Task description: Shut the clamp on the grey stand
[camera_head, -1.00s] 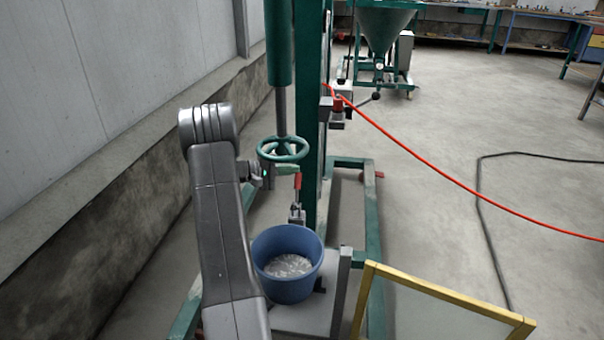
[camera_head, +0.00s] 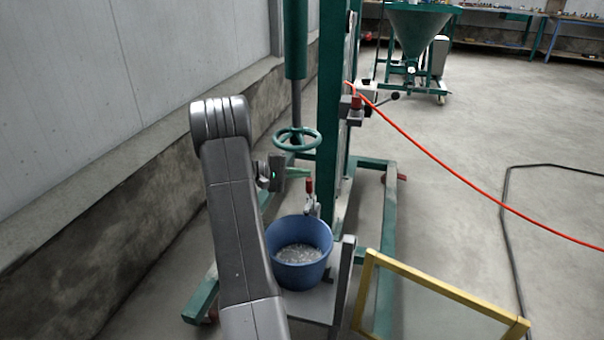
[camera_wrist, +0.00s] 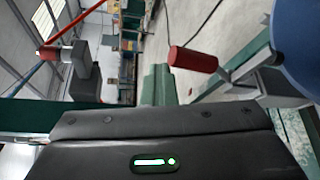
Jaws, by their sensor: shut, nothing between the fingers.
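The clamp's red handle (camera_head: 309,187) stands roughly upright above its metal body (camera_head: 312,207), behind the blue bucket. The grey stand (camera_head: 342,275) shows as a plate and upright by the bucket. My gripper (camera_head: 302,172) has green fingers, shut and empty, with their tips close to the top of the handle. In the wrist view the fingers (camera_wrist: 158,86) point away, and the red handle (camera_wrist: 194,60) lies just right of them with a visible gap. The metal clamp arm (camera_wrist: 245,68) runs right from the handle.
The blue bucket (camera_head: 300,250) with pale contents sits on the stand. A green handwheel (camera_head: 297,138) hangs above my gripper. A green post (camera_head: 333,110) rises behind the clamp. A yellow frame (camera_head: 440,290) stands at the right front. A red hose (camera_head: 430,155) crosses to the right.

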